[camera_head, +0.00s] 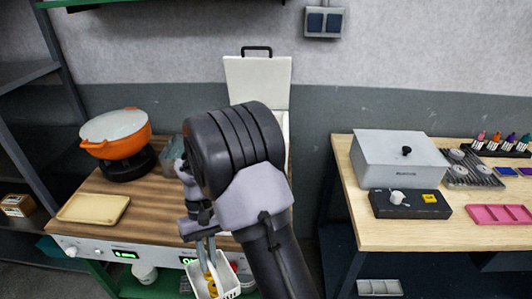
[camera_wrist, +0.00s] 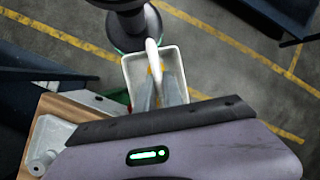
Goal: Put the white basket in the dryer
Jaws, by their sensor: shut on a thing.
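The white basket (camera_head: 229,285) hangs from my gripper (camera_head: 209,262) in front of the left bench's front edge, partly below bench height. My gripper is shut on its handle. In the wrist view the open basket (camera_wrist: 178,62) and its white curved handle show at the fingers; something yellow-orange shows there, and I cannot tell if it lies inside. A white unit with a raised lid (camera_head: 258,80) and black handle stands at the back, right end of the left bench. It may be the dryer; my arm hides most of its body and opening.
The left wooden bench (camera_head: 165,205) bears an orange pot (camera_head: 116,138) on a black burner and a tan tray (camera_head: 93,208). The right bench (camera_head: 400,228) bears a grey lidded box (camera_head: 400,158), a black control box (camera_head: 410,204) and a pink tray (camera_head: 500,215). A gap separates the benches.

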